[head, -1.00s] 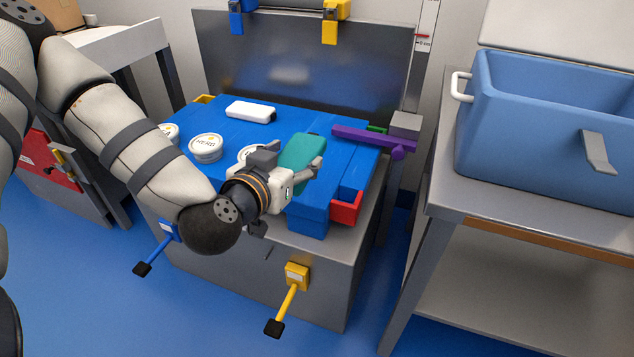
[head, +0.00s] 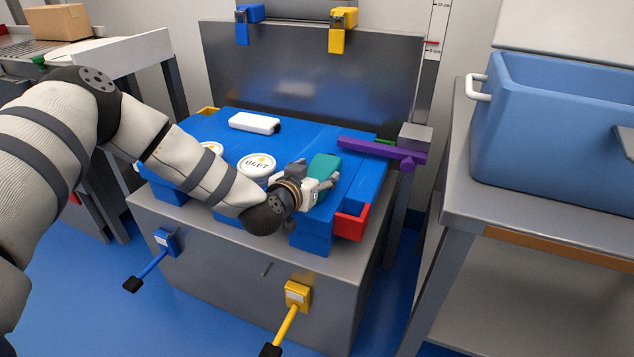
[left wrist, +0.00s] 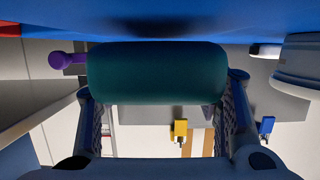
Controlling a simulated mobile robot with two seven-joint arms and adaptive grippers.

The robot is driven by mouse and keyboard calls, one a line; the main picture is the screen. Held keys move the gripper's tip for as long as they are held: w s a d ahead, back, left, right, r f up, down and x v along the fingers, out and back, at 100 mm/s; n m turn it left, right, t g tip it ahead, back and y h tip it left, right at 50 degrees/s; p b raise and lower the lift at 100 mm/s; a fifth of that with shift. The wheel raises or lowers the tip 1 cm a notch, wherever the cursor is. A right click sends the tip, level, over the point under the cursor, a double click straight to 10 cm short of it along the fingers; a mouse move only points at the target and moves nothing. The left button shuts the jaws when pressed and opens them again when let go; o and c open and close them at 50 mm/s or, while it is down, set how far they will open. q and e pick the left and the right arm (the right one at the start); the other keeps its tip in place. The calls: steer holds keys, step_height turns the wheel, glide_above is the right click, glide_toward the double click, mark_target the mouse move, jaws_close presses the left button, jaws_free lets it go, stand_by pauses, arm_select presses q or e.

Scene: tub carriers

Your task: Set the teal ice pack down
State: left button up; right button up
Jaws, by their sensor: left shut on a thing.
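The teal ice pack (head: 324,166) is held by my left gripper (head: 326,186) over the right part of the blue carrier top (head: 300,139). In the left wrist view the pack (left wrist: 157,72) sits between the two fingers (left wrist: 160,110). The blue surface (left wrist: 230,18) is very close to the pack and has a dark shadow on it; I cannot tell if they touch. The gripper is shut on the pack. My right gripper is not in view.
A tub lidded BEET (head: 257,165) stands left of the gripper. A white block (head: 254,122) lies behind. A purple bar (head: 380,149) and red piece (head: 351,222) are at the right. The raised grey lid (head: 310,80) stands behind; a blue tub (head: 550,130) is far right.

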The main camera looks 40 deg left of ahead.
arm_select(q)
steer(key=shift+f, duration=0.2)
steer(key=shift+f, duration=0.1)
steer(key=shift+f, duration=0.15)
steer(key=o, duration=1.4)
